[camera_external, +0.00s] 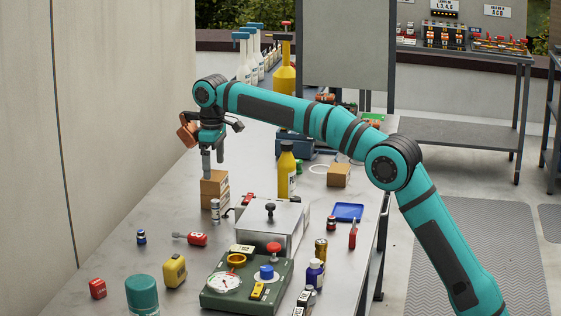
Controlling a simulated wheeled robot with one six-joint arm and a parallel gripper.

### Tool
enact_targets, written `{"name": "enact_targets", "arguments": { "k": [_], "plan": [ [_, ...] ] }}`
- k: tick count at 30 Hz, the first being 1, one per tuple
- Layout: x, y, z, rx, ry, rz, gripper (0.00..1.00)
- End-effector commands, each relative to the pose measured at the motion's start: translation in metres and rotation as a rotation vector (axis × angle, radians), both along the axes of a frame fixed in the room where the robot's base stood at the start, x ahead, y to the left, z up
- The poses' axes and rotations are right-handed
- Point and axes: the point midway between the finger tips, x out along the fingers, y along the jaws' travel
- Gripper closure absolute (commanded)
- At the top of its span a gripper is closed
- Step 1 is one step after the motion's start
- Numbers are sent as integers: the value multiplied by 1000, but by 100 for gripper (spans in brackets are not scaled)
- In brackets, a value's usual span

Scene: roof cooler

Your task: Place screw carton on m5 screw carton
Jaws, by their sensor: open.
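A brown cardboard stack (214,190) stands on the grey bench, left of the middle. It looks like one small carton resting on another, roughly aligned; their labels are too small to read. Another brown carton (339,176) stands apart to the right, beyond the yellow bottle. I cannot tell which is the screw carton and which the m5 screw carton. My gripper (212,168) points down at the top of the stack, open, with its fingers at the upper carton's level. Whether the fingers touch it is hard to see.
A silver-grey can (215,211) stands right in front of the stack. A yellow bottle (286,172) and a metal box (270,226) are to the right. A red-handled screwdriver (196,239) lies nearer. The bench left of the stack is clear up to the wall.

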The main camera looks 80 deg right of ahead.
Motion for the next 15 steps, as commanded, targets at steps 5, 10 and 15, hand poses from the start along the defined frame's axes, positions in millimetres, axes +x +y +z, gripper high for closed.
{"name": "enact_targets", "arguments": {
  "k": [5,10,15],
  "plan": [
    [1,0,34,-1,-3,0,1],
    [1,0,55,0,-1,0,1],
    [0,0,66,0,0,0,1]
  ]
}}
